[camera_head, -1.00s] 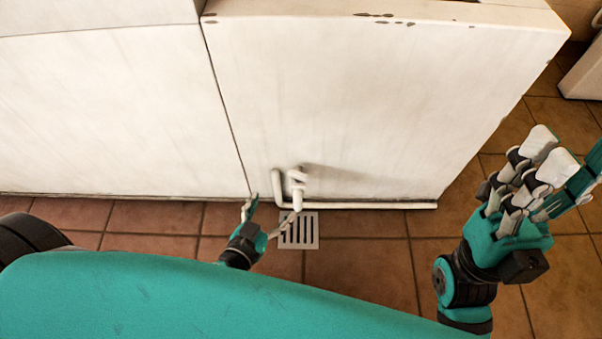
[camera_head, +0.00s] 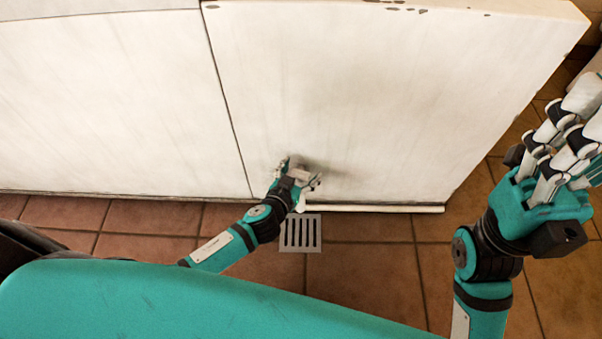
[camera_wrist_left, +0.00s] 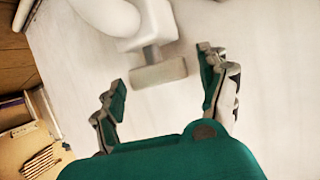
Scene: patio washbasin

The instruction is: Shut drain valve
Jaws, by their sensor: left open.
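The drain valve is a white fitting low on the front of a white panel. In the left wrist view its body (camera_wrist_left: 148,28) and its short bar-shaped handle (camera_wrist_left: 158,73) show clearly. My left gripper (camera_head: 300,172) is at the valve and covers most of it in the head view. In the left wrist view the left gripper (camera_wrist_left: 162,70) is open, its fingertips on either side of the handle with visible gaps. My right gripper (camera_head: 575,125) is raised at the right, away from the valve, with nothing seen in it; its opening is unclear.
The white panel (camera_head: 380,100) stands upright behind the valve. A white pipe (camera_head: 390,209) runs along its foot to the right. A floor drain grate (camera_head: 300,247) lies just below on the brown tiles (camera_head: 365,275). The tiled floor to the right is open.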

